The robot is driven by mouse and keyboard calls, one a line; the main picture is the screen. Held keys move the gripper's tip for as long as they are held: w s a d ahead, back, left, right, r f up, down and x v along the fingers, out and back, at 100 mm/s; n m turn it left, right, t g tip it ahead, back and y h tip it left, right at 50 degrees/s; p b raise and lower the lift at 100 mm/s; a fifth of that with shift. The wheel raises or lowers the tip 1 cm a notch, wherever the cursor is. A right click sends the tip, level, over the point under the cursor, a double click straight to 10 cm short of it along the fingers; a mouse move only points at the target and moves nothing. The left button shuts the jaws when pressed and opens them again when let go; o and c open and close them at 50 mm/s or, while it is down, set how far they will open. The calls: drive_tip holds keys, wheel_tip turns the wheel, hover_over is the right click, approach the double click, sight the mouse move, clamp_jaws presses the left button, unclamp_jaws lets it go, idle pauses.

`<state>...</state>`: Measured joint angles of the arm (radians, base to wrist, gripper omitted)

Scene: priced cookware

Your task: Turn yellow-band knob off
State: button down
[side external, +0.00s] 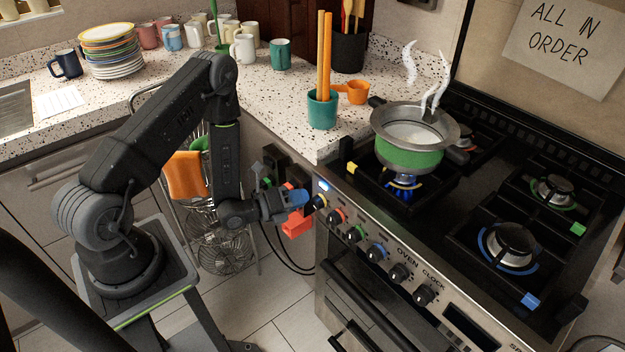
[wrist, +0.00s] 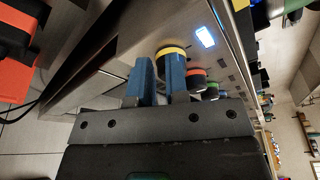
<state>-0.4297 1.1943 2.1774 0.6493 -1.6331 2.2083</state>
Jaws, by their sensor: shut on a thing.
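The yellow-band knob (side external: 321,201) is the leftmost knob on the stove's front panel, beside a small lit display. Its yellow band shows in the wrist view (wrist: 171,50). My gripper (side external: 305,199) reaches the panel from the left, with its blue fingers (wrist: 157,78) on either side of the knob and shut on it. The fingers hide part of the knob, so its pointer angle cannot be read. A green pot (side external: 409,158) with steam above it stands on the front-left burner. A blue flame (side external: 403,184) burns under it, and a yellow marker (side external: 352,168) sits at that burner's corner.
A red-band knob (side external: 336,216) is close to the right of my gripper, followed by green-band (side external: 356,233) and blue-band (side external: 377,252) knobs. A red-orange object (side external: 297,223) is just below the gripper. A teal cup (side external: 322,110) with tall orange sticks stands near the counter edge.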

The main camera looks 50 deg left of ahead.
drive_tip(key=shift+w+a+f, duration=0.1)
drive_tip(key=shift+w, duration=0.25)
drive_tip(key=shift+a, duration=0.4)
drive_tip(key=shift+s, duration=0.15)
drive_tip(key=s, duration=0.5)
drive_tip(key=shift+s, duration=0.4)
drive_tip(key=shift+w+d+r, duration=0.35)
drive_tip(key=shift+w+r, duration=0.05)
drive_tip(key=shift+w, duration=0.65)
drive_tip(key=shift+w+d+r, duration=0.35)
drive_tip(key=shift+w+r, duration=0.1)
drive_tip(key=shift+w, duration=0.55)
drive_tip(key=shift+w+d+r, duration=0.35)
drive_tip(key=shift+w+r, duration=0.05)
drive_tip(key=shift+w, duration=0.65)
